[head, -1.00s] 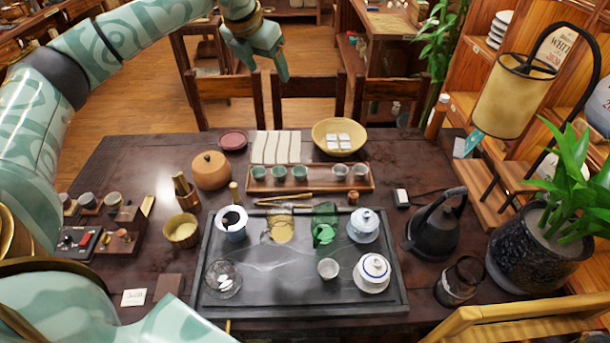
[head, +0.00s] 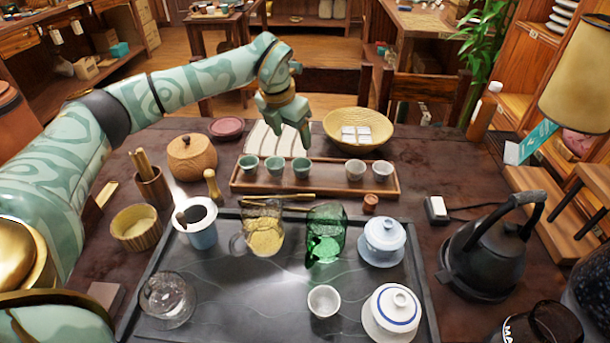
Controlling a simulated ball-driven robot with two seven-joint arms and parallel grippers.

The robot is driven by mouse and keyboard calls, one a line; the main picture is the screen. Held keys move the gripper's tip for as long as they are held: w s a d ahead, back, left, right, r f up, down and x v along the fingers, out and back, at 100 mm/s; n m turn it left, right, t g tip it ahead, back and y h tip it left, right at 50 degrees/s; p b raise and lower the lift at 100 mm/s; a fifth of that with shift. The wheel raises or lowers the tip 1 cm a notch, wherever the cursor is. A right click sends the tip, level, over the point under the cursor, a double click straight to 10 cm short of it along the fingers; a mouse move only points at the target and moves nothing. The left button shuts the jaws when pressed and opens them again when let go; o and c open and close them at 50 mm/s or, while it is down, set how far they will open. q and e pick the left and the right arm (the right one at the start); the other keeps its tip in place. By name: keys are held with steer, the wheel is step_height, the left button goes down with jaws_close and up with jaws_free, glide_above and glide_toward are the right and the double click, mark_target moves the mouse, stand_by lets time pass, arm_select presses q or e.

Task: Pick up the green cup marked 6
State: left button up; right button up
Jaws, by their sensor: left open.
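Three small green cups stand in a row on the left part of a long wooden tray (head: 330,187): a left one (head: 249,166), a middle one (head: 275,167) and a right one (head: 302,169). No number is readable on any cup, so I cannot tell which is marked 6. My left gripper (head: 291,141) is open and empty. It points downward just above and behind the right green cup, with its fingers near that cup's rim in the picture. My right gripper is not in view.
Two pale cups (head: 355,170) share the tray's right part. A woven basket (head: 375,140) and white cloth strips (head: 262,143) lie behind it. A green glass pitcher (head: 325,236), a glass jug (head: 264,232) and lidded bowls stand in front. A kettle (head: 490,255) is at right.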

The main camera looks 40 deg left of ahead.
arm_select(q)
steer(key=b, duration=0.2)
glide_above(302, 165)
steer(key=s, duration=0.3)
steer(key=f, duration=0.7)
steer(key=shift+w+d, duration=0.1)
steer(key=shift+d, duration=0.1)
steer(key=b+x, duration=0.2)
steer(key=x, duration=0.1)
steer(key=b+x, duration=0.1)
steer(key=x, duration=0.1)
steer(key=shift+d+b, duration=0.25)
steer(key=shift+b, duration=0.05)
steer(key=shift+w+f, duration=0.1)
steer(key=shift+f, duration=0.05)
steer(key=shift+r, duration=0.25)
steer(key=c, duration=1)
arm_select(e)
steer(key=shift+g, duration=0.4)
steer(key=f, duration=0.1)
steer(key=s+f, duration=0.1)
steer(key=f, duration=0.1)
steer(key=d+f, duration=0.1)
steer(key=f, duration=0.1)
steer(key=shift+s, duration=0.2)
